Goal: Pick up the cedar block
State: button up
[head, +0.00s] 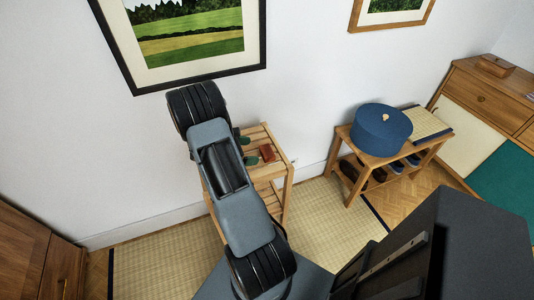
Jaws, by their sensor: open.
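A small reddish-brown block (267,153), which looks like the cedar block, lies on top of a light slatted wooden stand (286,174) in the middle of the head view. Small dark green items (250,160) lie just left of it on the same top. My arm stands in front of the stand's left part and hides some of it. My gripper does not show in this view, so its place relative to the block cannot be seen.
A wooden cabinet (480,98) with a small brown box (496,65) stands far right. A framed picture (185,40) hangs behind my arm. Tatami (325,220) between is clear.

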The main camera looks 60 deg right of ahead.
aim_at(265, 151)
jog(key=shift+x, duration=2.75)
jog(key=shift+w+f, duration=0.1)
jog(key=shift+f, duration=0.1)
jog(key=c, duration=0.8)
jog(key=shift+r, duration=0.1)
